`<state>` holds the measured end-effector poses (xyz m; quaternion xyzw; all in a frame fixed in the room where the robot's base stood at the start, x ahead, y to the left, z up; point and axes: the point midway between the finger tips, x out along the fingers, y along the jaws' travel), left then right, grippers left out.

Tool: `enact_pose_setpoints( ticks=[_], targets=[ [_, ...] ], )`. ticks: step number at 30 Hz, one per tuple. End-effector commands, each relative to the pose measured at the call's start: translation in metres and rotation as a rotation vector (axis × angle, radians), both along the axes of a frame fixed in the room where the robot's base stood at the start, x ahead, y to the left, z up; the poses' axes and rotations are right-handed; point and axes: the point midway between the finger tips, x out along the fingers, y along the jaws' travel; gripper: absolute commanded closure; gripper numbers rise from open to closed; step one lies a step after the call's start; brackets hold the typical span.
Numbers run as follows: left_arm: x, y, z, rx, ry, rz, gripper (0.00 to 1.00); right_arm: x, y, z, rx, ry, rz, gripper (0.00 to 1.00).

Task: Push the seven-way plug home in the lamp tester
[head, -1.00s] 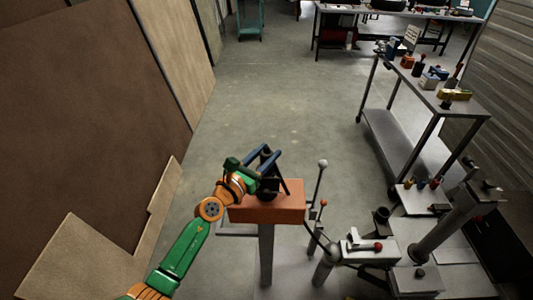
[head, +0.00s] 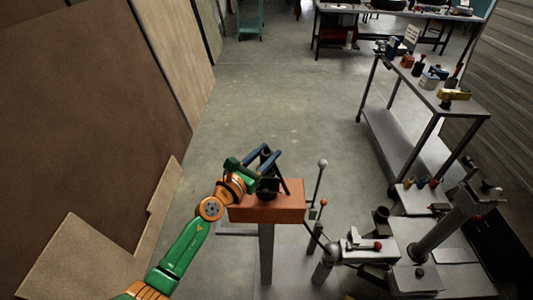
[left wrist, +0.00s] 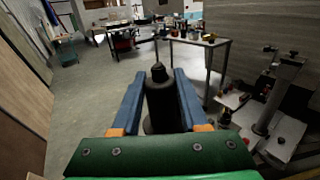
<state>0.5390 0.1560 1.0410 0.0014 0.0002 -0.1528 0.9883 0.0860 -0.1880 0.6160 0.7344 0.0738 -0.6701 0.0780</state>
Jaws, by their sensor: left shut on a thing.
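The lamp tester appears to be the orange box (head: 290,208) on a grey post in the head view. My left gripper (head: 270,162), with blue fingers, is over the box's top left part. In the left wrist view the gripper (left wrist: 159,80) is shut on a black cylindrical piece, which looks like the seven-way plug (left wrist: 160,104), upright between the fingers. In the head view the plug is mostly hidden among the dark parts at the box top. I cannot tell how deep it sits or whether it touches a socket. My right gripper is not in view.
A grey lever with a pale knob (head: 322,163) rises just right of the orange box. Metal trailer parts with a red knob (head: 378,246) stand at the lower right. A steel cart (head: 425,92) holds small items. Brown panels (head: 90,110) line the left; the floor (head: 270,90) beyond is clear.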

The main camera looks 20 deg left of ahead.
Motion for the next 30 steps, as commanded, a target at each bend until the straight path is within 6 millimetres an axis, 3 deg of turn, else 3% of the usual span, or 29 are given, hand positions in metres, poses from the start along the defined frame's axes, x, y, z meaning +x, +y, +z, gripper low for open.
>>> enact_pose_setpoints(
  ticks=[14, 30],
  targets=[
    [0.000, 0.000, 0.000, 0.001, -0.001, 0.000, 1.00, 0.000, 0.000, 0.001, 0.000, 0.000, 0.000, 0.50],
    [0.000, 0.000, -0.014, 0.001, -0.001, 0.000, 1.00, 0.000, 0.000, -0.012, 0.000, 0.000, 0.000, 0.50]
  ],
)
